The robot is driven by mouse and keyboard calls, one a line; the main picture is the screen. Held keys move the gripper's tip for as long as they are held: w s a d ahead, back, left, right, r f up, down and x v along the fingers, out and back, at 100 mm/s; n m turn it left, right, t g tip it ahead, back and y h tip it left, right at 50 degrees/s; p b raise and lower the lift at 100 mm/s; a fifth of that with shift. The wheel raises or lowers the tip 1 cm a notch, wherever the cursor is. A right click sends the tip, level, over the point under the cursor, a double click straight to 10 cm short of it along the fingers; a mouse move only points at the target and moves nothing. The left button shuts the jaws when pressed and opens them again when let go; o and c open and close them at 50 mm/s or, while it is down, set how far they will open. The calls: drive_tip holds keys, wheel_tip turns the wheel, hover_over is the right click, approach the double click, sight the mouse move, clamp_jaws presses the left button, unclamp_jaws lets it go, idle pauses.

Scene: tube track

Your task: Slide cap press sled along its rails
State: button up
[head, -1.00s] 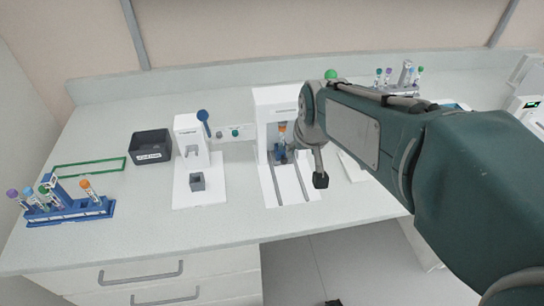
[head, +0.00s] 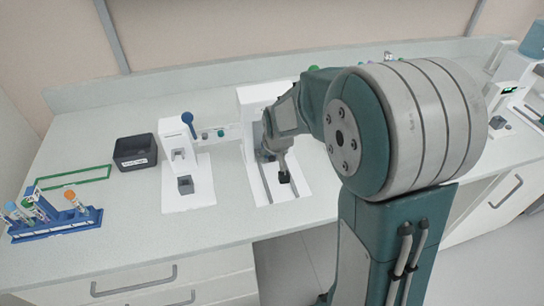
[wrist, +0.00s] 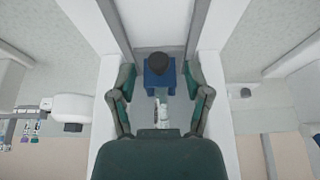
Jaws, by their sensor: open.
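The white cap press (head: 254,103) stands on the bench with two grey rails (head: 267,183) on its front base. In the wrist view the blue sled (wrist: 151,79) with a dark round knob (wrist: 159,62) sits between the rails (wrist: 194,28). A clear tube (wrist: 160,112) shows just beyond the sled. My gripper (wrist: 159,75) is open, with one finger on each side of the sled. I cannot tell whether the fingers touch it. In the head view my gripper (head: 273,152) is low over the rails, and my arm hides the sled.
Left of the press are another white device (head: 180,160) with a blue-knobbed lever, a black bin (head: 135,152), a green-edged frame (head: 68,178) and a blue rack (head: 55,224) of capped tubes. More equipment (head: 508,118) stands far right.

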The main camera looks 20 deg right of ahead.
drive_tip(key=shift+w+f, duration=0.25)
drive_tip(key=shift+f, duration=0.35)
clamp_jaws()
